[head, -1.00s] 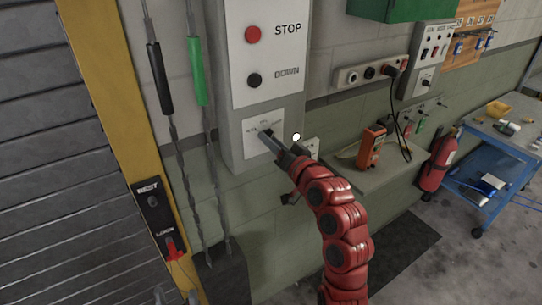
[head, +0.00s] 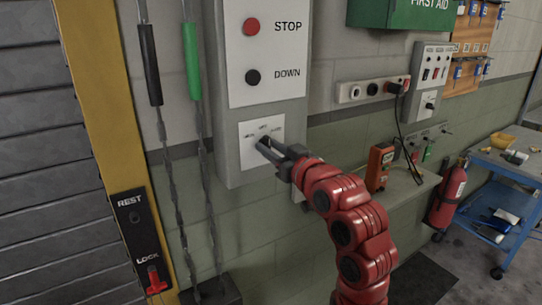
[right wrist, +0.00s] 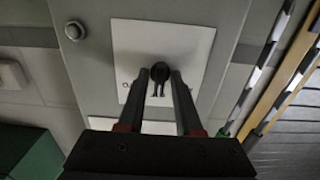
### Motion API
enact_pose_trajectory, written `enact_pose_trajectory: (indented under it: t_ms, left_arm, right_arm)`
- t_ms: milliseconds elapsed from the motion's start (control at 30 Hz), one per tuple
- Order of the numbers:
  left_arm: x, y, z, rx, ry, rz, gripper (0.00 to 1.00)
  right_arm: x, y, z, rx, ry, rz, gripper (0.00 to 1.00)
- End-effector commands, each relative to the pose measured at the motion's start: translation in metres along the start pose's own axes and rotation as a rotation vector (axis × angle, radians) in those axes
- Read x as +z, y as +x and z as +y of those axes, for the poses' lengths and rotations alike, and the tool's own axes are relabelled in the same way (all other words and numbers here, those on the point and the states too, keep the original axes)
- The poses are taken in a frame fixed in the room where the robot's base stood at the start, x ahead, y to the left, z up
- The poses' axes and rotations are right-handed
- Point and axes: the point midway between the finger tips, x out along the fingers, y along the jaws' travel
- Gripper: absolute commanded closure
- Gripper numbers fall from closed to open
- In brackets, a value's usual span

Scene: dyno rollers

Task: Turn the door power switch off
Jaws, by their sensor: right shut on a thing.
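The door power switch is a dark rotary knob (right wrist: 160,72) on a white plate (head: 250,130) low on the grey control box (head: 228,110), under the red STOP and black DOWN buttons. My right gripper (head: 266,145) reaches it from the lower right and covers most of the knob. In the right wrist view the two fingers (right wrist: 160,76) stand on either side of the knob and are closed on it. The labels around the knob are too small to read, so its setting is unclear. My left gripper is not in view.
A REST/LOCK panel (head: 143,240) with a red lever is on the yellow door frame (head: 95,110) at left. Black and green handled cords (head: 190,65) hang beside the box. A socket strip (head: 372,90), an orange device (head: 379,168) and a fire extinguisher (head: 449,195) are at right.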

Motion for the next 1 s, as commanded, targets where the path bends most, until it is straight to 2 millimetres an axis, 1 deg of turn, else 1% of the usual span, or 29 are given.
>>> enact_pose_trajectory:
  t_ms: [400,433,467,800,933,1000]
  left_arm:
    - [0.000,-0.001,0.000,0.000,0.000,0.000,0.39]
    - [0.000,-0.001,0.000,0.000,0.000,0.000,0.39]
    - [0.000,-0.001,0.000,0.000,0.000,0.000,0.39]
    - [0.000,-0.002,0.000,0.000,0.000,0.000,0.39]
    - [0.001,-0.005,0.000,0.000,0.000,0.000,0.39]
    - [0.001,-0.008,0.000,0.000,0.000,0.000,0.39]
  right_arm:
    - [0.000,0.000,0.000,0.000,-0.006,0.000,1.00]
    - [0.000,0.000,0.000,0.000,-0.006,0.000,0.61]
    - [0.000,0.000,0.000,0.000,-0.005,0.000,0.56]
    - [0.000,-0.002,0.000,0.000,-0.005,0.001,0.55]
    - [0.001,-0.014,0.001,0.000,-0.004,0.000,0.55]
    - [0.002,-0.027,0.001,0.001,-0.004,0.001,0.55]
